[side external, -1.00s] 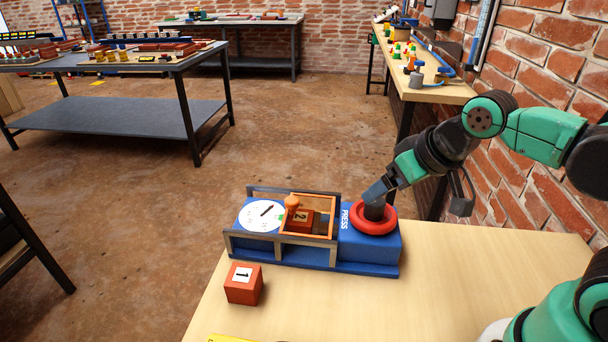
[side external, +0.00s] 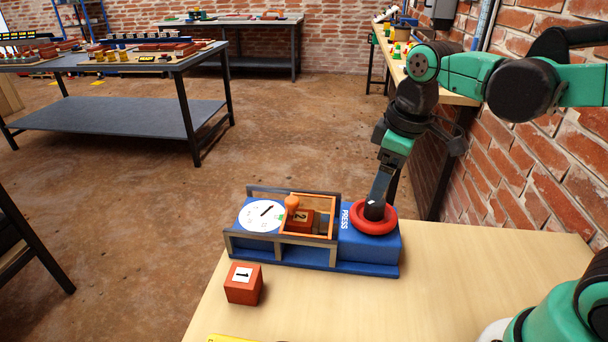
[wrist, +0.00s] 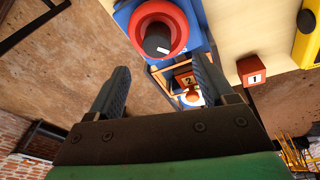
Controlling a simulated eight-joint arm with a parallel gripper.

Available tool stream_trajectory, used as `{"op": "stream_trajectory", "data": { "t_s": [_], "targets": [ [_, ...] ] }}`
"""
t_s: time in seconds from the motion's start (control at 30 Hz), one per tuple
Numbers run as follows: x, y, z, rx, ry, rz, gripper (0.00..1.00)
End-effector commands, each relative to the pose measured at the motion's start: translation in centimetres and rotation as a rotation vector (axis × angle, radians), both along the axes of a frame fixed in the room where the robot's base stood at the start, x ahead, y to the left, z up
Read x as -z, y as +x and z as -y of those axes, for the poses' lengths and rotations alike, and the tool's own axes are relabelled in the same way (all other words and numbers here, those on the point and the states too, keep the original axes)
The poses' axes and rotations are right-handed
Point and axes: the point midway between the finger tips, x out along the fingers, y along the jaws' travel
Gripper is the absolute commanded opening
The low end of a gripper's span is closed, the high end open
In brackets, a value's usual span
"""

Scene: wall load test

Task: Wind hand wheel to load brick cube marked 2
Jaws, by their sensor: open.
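The red hand wheel (side external: 359,222) sits on the right end of the blue press (side external: 365,254), with a dark knob (side external: 374,210) standing on it. Both wheel (wrist: 180,32) and knob (wrist: 157,40) show in the wrist view. My gripper (wrist: 161,63) is open and empty, its fingertips spread, with the knob beyond them in the picture. In the side view it overlaps the knob, so contact is unclear. The brick cube marked 2 (side external: 300,219) sits inside the press's orange frame, partly hidden by the frame and a round orange knob (side external: 292,201).
A white dial (side external: 258,217) with a black needle is on the press's left end. A red cube marked 1 (side external: 243,284) stands in front. A yellow item (side external: 228,338) lies at the near edge. The wooden table (side external: 480,270) is clear right of the press.

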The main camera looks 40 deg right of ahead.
Motion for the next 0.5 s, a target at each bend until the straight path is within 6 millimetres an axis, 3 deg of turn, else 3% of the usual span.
{"op": "stream_trajectory", "data": {
  "t_s": [0.2,0.5],
  "targets": [
    [0.2,1.1,0.4,-0.195,-0.016,-0.175,0.75],
    [2.5,1.2,0.5,-0.227,-0.017,-0.201,0.75]
  ]
}}
